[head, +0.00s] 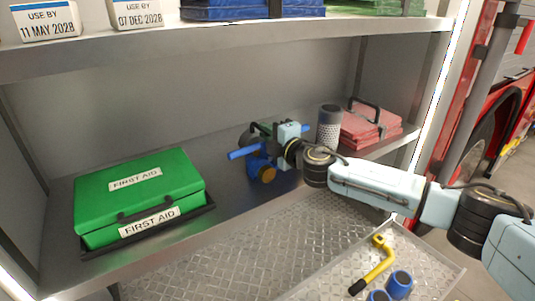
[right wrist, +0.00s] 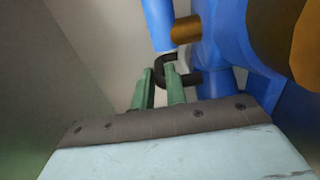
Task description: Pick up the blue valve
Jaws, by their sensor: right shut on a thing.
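The blue valve (head: 256,166), with a brass-coloured round end, is on the middle shelf, right of the first aid case. My right gripper (head: 268,130) reaches it from the right and covers part of it. In the right wrist view, the blue valve (right wrist: 215,50) fills the upper right. The green fingers of my right gripper (right wrist: 162,75) are shut on a dark curved handle (right wrist: 185,79) beside its blue body. I cannot tell whether the valve is clear of the shelf. My left gripper is not in view.
A green first aid case (head: 138,195) sits on the left of the shelf. A grey perforated cylinder (head: 328,128) and folded red cloth (head: 370,125) stand close behind my right arm. Below is a tray with a yellow crank (head: 376,268) and blue cylinders (head: 399,284). The upper shelf (head: 220,37) limits height.

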